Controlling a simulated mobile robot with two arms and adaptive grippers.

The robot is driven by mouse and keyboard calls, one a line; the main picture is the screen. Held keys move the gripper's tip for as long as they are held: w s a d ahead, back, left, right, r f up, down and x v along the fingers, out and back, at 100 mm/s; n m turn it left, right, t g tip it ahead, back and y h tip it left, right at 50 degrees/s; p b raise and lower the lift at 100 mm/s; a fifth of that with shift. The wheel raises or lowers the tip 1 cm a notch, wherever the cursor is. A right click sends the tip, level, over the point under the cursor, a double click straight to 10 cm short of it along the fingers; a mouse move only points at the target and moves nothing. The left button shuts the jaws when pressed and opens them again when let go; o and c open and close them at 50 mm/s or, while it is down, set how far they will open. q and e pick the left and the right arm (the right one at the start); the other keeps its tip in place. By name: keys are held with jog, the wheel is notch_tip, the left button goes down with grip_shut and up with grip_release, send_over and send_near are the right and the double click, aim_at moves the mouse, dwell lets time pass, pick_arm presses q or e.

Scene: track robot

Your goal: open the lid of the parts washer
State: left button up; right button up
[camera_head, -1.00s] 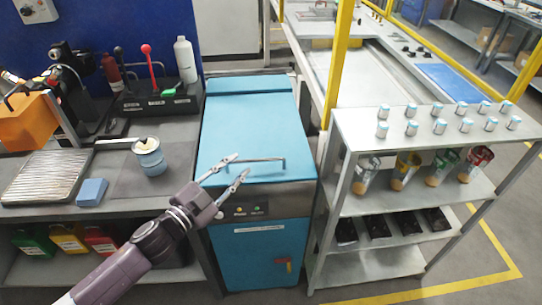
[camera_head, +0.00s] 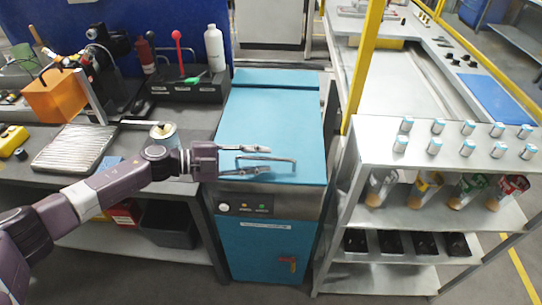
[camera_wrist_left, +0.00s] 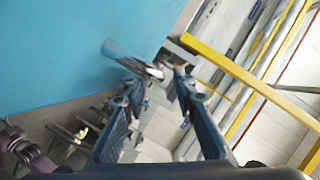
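The parts washer is a blue cabinet (camera_head: 262,246) with a light blue lid (camera_head: 268,112), which lies shut on top. A metal bar handle (camera_head: 280,159) runs across the lid's front. My left gripper (camera_head: 266,160) is open at the handle, its fingers pointing right, one above and one below the bar in the head view. In the left wrist view, the open fingertips (camera_wrist_left: 160,82) are close to the handle (camera_wrist_left: 132,60); I cannot tell whether they touch it. The blue lid (camera_wrist_left: 70,50) fills the upper left there. My right gripper is not in view.
A workbench (camera_head: 195,123) with a ribbed tray (camera_head: 75,149), a tin (camera_head: 165,134) and a bottle rack (camera_head: 188,90) stands left. A metal shelf (camera_head: 455,145) with small jars stands close on the right. A yellow post (camera_head: 361,60) rises behind it.

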pick_arm(q)
jog(key=shift+x, duration=1.55)
jog(key=shift+c, duration=0.6)
grip_shut()
